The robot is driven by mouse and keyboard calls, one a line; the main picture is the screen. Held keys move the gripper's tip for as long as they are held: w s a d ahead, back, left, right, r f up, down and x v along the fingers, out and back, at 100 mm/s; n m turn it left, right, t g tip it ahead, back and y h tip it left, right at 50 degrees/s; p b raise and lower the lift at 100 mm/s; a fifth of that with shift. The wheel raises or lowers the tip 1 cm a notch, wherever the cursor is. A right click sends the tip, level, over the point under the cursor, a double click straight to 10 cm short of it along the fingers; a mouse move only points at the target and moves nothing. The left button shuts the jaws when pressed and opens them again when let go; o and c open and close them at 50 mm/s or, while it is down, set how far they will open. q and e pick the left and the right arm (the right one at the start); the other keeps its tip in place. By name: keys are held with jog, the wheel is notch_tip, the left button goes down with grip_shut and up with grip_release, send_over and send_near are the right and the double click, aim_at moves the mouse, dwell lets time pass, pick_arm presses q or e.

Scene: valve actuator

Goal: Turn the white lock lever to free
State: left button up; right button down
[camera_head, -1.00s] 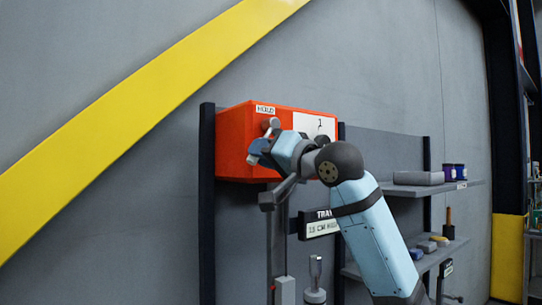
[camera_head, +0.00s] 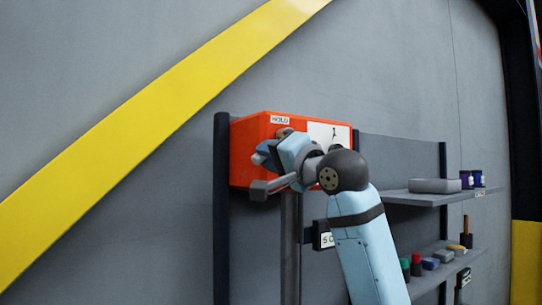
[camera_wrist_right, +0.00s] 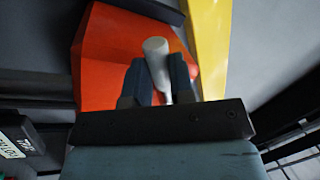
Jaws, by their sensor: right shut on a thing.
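The orange-red actuator box (camera_head: 243,160) is mounted on a dark frame against the grey wall. My right gripper (camera_head: 270,150) is at its front left part, below the HOLD label (camera_head: 280,119), and largely covers that area in the head view. In the right wrist view the white lock lever (camera_wrist_right: 157,62) stands between the two dark fingers of my right gripper (camera_wrist_right: 158,82), which is shut on it. The lever's rounded end sticks out beyond the fingers. Its pivot is hidden. My left gripper is not in view.
A grey lever arm (camera_head: 272,187) lies just below my right gripper, above a vertical post (camera_head: 290,245). Shelves at right hold a grey box (camera_head: 435,185), dark jars (camera_head: 472,180) and several small items.

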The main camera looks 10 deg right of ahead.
jog(key=c, duration=1)
grip_release()
jog(key=b+v, duration=0.4)
jog(key=v, duration=1)
jog(key=shift+w, duration=0.1)
